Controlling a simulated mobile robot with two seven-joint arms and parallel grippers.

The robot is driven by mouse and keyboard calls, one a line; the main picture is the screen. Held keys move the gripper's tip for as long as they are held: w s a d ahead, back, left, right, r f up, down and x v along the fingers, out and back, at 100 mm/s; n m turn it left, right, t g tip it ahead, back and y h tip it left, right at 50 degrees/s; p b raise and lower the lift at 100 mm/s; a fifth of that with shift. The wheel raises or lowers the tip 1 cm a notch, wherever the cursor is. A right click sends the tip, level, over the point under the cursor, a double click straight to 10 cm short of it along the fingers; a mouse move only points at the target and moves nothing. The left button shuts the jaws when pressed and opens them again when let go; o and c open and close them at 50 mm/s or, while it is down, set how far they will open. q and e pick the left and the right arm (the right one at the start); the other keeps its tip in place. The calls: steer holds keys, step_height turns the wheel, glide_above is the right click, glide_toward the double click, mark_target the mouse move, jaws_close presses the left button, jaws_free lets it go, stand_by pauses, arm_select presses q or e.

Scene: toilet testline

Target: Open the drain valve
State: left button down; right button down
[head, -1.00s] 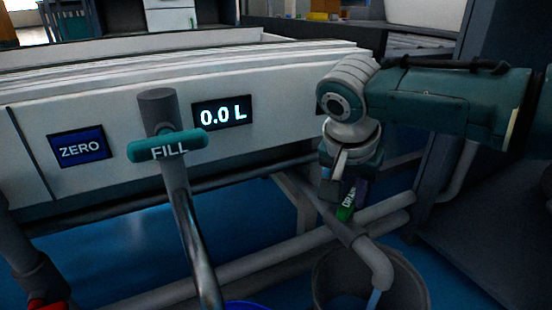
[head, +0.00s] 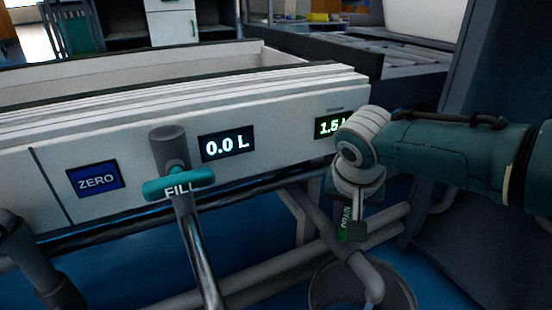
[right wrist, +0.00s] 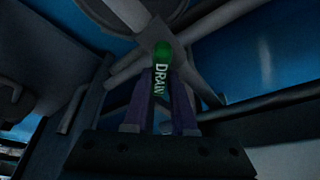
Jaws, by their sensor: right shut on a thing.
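The drain valve's green handle (head: 342,224), with white lettering, is below the right end of the white basin, on a grey pipe (head: 365,270). My right gripper (head: 350,212) is shut on it from above. In the right wrist view the green handle (right wrist: 161,78), marked DRAIN, lies lengthwise between the two fingers of my right gripper (right wrist: 160,98). The fingers hide part of the valve. My left gripper is not in view.
A teal FILL handle (head: 178,184) stands on a pipe at the front. Displays read 0.0 L (head: 228,145) and 1.5 (head: 329,126), the latter partly covered by my arm. A ZERO button (head: 96,180) is at left. A grey bucket (head: 325,290) stands under the pipe's outlet.

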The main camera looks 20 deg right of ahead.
steer(key=shift+s+r+n+y+p, duration=0.15)
steer(key=shift+n+y+p, duration=0.25)
steer(key=shift+n, duration=0.5)
steer(key=n, duration=0.2)
steer(key=shift+d+n+t+y+p, duration=0.15)
steer(key=shift+n+t+y+p, duration=0.25)
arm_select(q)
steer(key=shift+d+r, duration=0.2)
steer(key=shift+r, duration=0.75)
arm_select(e)
steer(key=shift+d+f+n+y, duration=0.15)
steer(key=shift+n+y, duration=0.55)
steer(key=shift+n, duration=1.2)
arm_select(q)
steer(key=shift+b, duration=0.3)
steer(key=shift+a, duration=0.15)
arm_select(e)
steer(key=c, duration=0.7)
jaws_free()
